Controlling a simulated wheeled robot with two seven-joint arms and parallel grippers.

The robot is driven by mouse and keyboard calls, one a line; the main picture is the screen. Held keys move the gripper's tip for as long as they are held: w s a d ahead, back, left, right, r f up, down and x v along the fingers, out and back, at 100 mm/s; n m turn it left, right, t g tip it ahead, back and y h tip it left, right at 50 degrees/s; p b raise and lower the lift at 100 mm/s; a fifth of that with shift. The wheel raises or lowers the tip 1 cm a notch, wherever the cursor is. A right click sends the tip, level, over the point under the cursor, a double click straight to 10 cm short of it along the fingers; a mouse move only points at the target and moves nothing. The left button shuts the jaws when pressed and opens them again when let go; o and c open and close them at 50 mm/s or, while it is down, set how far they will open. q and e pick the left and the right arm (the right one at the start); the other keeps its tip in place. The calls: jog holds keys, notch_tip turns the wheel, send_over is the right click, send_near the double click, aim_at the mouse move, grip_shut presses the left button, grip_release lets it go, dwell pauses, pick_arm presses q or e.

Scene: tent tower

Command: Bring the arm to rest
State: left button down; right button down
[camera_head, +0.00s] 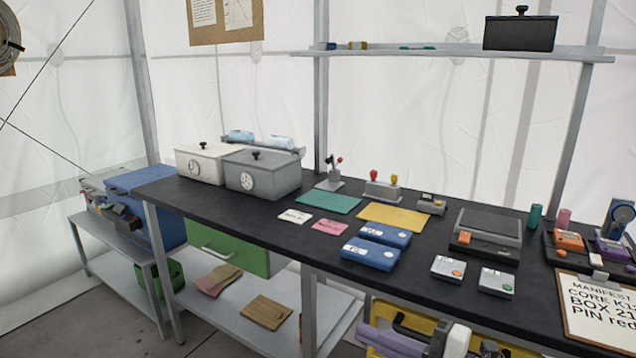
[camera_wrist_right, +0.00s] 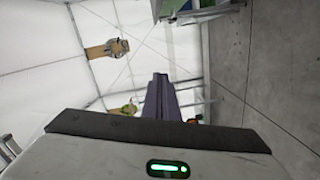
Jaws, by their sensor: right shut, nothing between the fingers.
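My right gripper (camera_head: 372,335) shows at the bottom of the head view, low in front of the table and below its top. Its purple-grey fingers point left, and the white part of my wrist (camera_head: 457,341) is behind them at the right. In the right wrist view the gripper's fingers (camera_wrist_right: 160,82) are together, with nothing held between them. My left gripper is in neither view.
The dark table (camera_head: 265,213) carries boxes, mats and small devices. A yellow crate (camera_head: 412,316) sits under it, close behind my right gripper. A clipboard (camera_head: 597,310) lies at the table's front right. A lower shelf (camera_head: 230,322) and a side bench (camera_head: 105,238) stand left.

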jog(key=s+d+f+m+t+h, duration=0.2)
jog(key=s+d+f+m+h, duration=0.15)
jog(key=f+m, duration=0.4)
jog(key=s+d+f+m+t+h, duration=0.25)
jog(key=s+f+m+h, duration=0.2)
jog(key=f+m, duration=0.35)
jog(key=s+d+f+m+g+h, duration=0.1)
jog(key=s+f+m+g+h, duration=0.2)
jog(key=s+f, duration=1.1)
jog(key=s+m+g, duration=0.3)
jog(key=m, duration=0.1)
jog(key=shift+s+m+h, duration=0.3)
jog(key=shift+m, duration=0.05)
jog(key=shift+d+f, duration=0.1)
